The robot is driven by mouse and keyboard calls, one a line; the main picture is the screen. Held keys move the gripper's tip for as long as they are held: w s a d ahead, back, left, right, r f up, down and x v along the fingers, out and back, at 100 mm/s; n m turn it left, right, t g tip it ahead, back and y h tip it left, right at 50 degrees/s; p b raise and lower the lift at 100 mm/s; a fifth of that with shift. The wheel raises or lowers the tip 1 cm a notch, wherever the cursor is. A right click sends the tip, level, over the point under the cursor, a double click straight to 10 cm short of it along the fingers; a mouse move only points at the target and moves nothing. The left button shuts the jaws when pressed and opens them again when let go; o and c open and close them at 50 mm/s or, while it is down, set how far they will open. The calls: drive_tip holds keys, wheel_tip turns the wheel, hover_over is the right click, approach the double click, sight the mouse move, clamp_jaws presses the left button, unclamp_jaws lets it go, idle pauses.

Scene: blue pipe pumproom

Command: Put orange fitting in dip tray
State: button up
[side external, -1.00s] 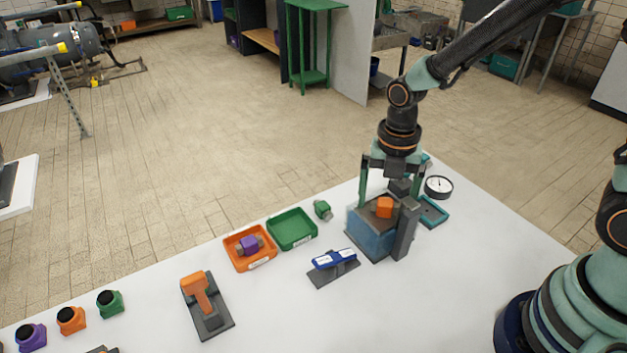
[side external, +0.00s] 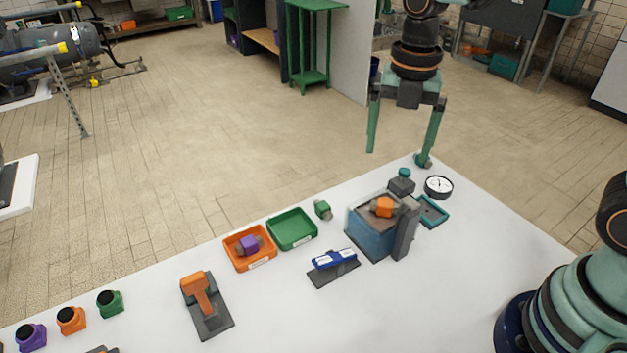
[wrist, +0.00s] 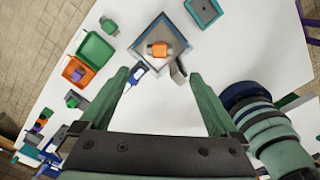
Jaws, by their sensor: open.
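The orange fitting (side external: 383,207) sits at the top of a blue square box (side external: 368,232). The teal tray looks empty and also shows in the wrist view (wrist: 204,12). My gripper (side external: 397,157) is open and empty, raised above the box and apart from the fitting.
A dark post (side external: 404,230) stands against the box. A teal-capped container (side external: 401,182) and a round gauge (side external: 438,186) are behind it. A green tray (side external: 292,230), an orange tray (side external: 240,264) with a purple fitting, and a green fitting (side external: 322,209) are to the left.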

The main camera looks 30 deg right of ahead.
drive_tip(key=s+d+r+m+t, duration=0.2)
drive_tip(key=d+m, duration=0.1)
drive_tip(key=m, duration=1)
drive_tip(key=s+d+r+m+t, duration=0.2)
drive_tip(key=s+d+m+t, duration=0.1)
drive_tip(key=m, duration=1)
drive_tip(key=shift+s+d+r, duration=0.3)
drive_tip(key=shift+d+r, duration=0.1)
